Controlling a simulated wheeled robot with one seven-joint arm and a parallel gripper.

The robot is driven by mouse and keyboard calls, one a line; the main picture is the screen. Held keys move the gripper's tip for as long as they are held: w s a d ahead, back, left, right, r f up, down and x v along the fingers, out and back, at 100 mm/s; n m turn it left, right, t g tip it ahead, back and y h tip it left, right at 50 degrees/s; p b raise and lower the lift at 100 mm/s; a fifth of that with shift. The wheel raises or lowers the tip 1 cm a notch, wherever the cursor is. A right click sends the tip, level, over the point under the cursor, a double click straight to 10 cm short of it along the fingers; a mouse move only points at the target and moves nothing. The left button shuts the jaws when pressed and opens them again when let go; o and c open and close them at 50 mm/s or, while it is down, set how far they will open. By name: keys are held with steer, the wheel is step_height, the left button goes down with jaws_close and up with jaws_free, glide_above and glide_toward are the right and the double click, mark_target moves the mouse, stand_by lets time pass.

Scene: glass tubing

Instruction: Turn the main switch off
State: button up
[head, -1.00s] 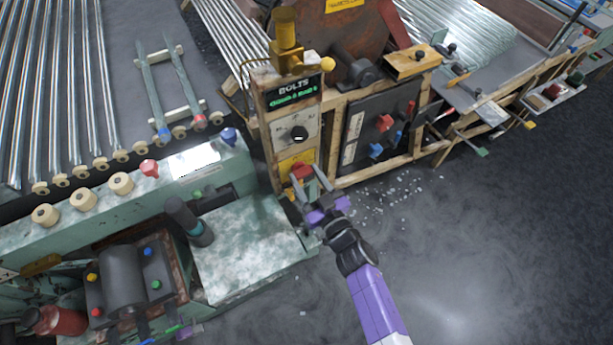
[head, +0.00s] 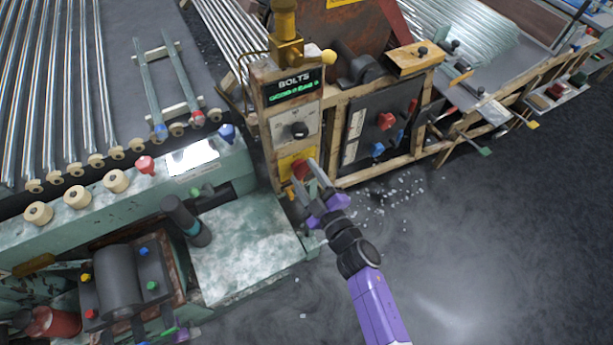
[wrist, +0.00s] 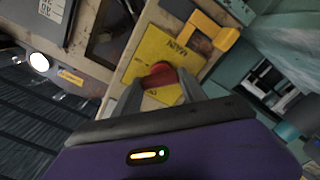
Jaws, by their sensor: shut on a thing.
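The main switch is a red knob (head: 300,170) on a yellow plate (head: 287,161), low on the upright wooden panel. In the wrist view the red knob (wrist: 159,75) sits between my fingers, on the yellow plate (wrist: 160,52) lettered "MAIN". My gripper (head: 307,179) is shut on the red knob, one finger on each side, as the wrist view also shows (wrist: 155,92). The fingers hide part of the knob and the lower plate.
Above the switch are a black knob (head: 299,130) and a lit "BOLTS" display (head: 293,87). A yellow handle piece (wrist: 205,38) juts out beside the plate. A green machine (head: 250,245) stands close at left. Open floor (head: 480,240) lies at right.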

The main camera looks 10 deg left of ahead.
steer(key=n+b, duration=0.1)
steer(key=n, duration=0.3)
steer(key=shift+f+n, duration=0.1)
steer(key=shift+n, duration=0.2)
steer(key=shift+s+a+n+b, duration=0.1)
steer(key=shift+n+b, duration=0.75)
steer(key=shift+n, duration=1.45)
steer(key=o, duration=1.4)
steer(key=shift+c, duration=0.2)
steer(key=p+v, duration=0.1)
steer(key=v, duration=0.6)
steer(key=shift+s+d, duration=0.25)
steer(key=shift+s, duration=0.1)
